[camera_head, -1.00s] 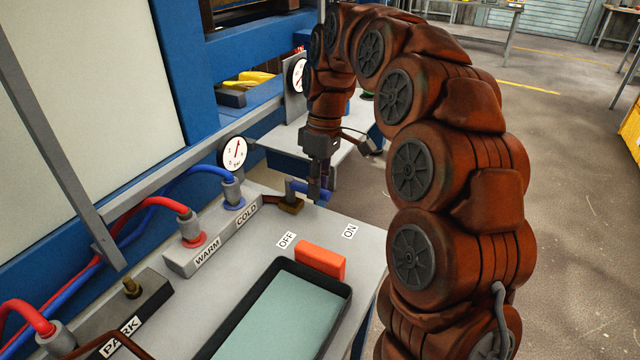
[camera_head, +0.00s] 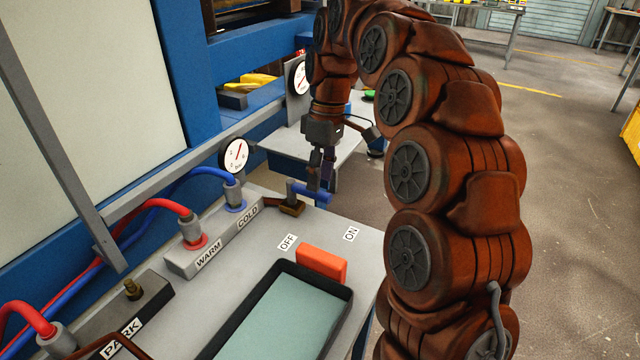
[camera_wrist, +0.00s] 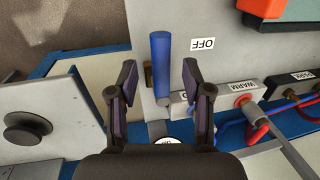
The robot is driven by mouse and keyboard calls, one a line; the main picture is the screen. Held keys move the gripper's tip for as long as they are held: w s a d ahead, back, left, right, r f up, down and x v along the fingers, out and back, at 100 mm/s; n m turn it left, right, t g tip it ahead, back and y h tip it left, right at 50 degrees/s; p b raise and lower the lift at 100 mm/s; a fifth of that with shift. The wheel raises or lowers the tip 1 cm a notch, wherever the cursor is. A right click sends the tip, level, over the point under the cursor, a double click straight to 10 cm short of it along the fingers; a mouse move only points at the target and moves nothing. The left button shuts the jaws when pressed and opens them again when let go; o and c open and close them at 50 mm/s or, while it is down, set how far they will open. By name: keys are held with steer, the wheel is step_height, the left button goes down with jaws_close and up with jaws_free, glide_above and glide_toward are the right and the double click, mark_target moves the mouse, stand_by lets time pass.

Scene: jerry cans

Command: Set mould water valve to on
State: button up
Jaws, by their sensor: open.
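The water valve has a blue lever handle (camera_head: 312,193) on a brass body (camera_head: 291,207) at the far edge of the grey bench. In the head view the handle points right, behind both labels. The OFF label (camera_head: 287,242) and ON label (camera_head: 351,233) lie flat on the bench, ON farther right. My gripper (camera_head: 320,182) points down just above and behind the handle. In the wrist view the blue handle (camera_wrist: 160,62) shows between the two spread fingers of my gripper (camera_wrist: 158,72), with visible gaps either side. The gripper is open and holds nothing.
A red-orange block (camera_head: 321,262) and a black-rimmed tray (camera_head: 345,300) sit on the bench in front. The WARM/COLD hose block (camera_head: 205,250) with red and blue hoses is left of the valve. A pressure gauge (camera_head: 235,154) stands behind it.

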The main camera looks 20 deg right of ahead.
steer(key=shift+w+d+r, duration=0.15)
steer(key=shift+r, duration=0.95)
steer(key=shift+w+d+r, duration=0.15)
steer(key=shift+r, duration=0.95)
